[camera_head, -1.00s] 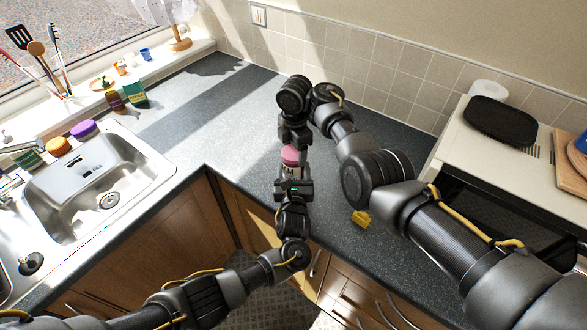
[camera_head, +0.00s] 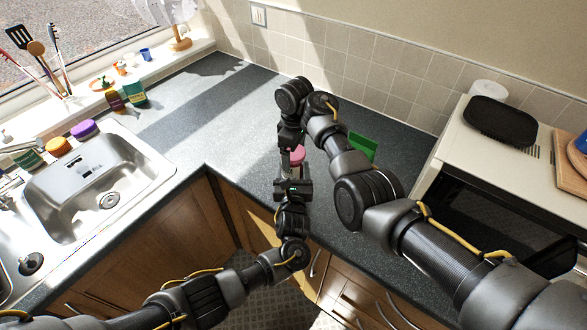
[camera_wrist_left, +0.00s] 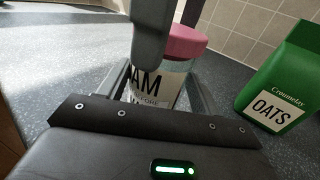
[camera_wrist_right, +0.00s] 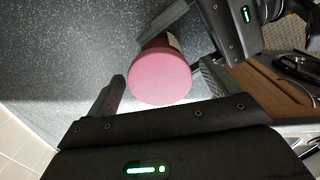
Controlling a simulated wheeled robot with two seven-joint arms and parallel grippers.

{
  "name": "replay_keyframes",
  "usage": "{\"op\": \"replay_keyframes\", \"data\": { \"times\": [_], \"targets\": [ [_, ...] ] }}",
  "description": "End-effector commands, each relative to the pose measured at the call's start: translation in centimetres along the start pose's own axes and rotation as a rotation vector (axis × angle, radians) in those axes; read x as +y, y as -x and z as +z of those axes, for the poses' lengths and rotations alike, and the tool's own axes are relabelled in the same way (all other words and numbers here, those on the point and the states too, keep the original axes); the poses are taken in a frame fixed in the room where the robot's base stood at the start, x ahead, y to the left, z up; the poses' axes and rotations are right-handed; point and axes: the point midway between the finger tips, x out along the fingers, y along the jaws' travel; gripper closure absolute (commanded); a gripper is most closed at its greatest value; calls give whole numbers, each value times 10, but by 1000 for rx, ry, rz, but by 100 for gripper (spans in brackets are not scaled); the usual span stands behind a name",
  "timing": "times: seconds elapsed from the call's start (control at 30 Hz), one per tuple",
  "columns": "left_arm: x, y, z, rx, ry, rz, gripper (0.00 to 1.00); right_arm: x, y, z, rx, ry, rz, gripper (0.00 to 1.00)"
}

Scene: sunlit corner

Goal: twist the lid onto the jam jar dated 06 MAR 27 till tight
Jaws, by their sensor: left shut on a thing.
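The jam jar (camera_wrist_left: 160,88) stands upright on the counter, its white label showing "AM" and its date not readable. The pink lid (camera_wrist_right: 160,77) sits on top of the jar and also shows in the head view (camera_head: 297,155). How tightly it sits I cannot tell. My left gripper (camera_head: 293,184) is shut on the jar's body from the front. My right gripper (camera_head: 291,143) is above the jar with its fingers apart on either side of the lid. I see gaps between those fingers and the lid in the right wrist view.
A green oats carton (camera_wrist_left: 285,80) stands right of the jar, partly behind my right arm in the head view. A sink (camera_head: 100,180) is at left, with several jars and bottles behind it. A cream appliance (camera_head: 450,140) stands at right. The counter left of the jar is clear.

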Motion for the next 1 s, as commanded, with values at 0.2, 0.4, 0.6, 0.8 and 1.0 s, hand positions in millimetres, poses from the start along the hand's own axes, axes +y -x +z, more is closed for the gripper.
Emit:
{"op": "replay_keyframes", "data": {
  "times": [0.2, 0.4, 0.6, 0.8, 1.0],
  "targets": [
    [-1, 0, 1, -2, 2, -2, 99, 0, 1, 0, 2, 1, 1, 13],
    [-2, 0, 1, -3, 2, -3, 99, 1, 21, -1, 4, 1, 3, 13],
    [-2, 0, 1, -3, 2, -3, 99, 0, 42, 0, 0, 6, 2, 13],
    [-2, 0, 1, -3, 2, -3, 99, 0, 46, 1, -2, 7, 0, 13],
    [-2, 0, 1, -3, 2, -3, 99, 0, 46, 0, -1, 15, 3, 16]
  ]
}}
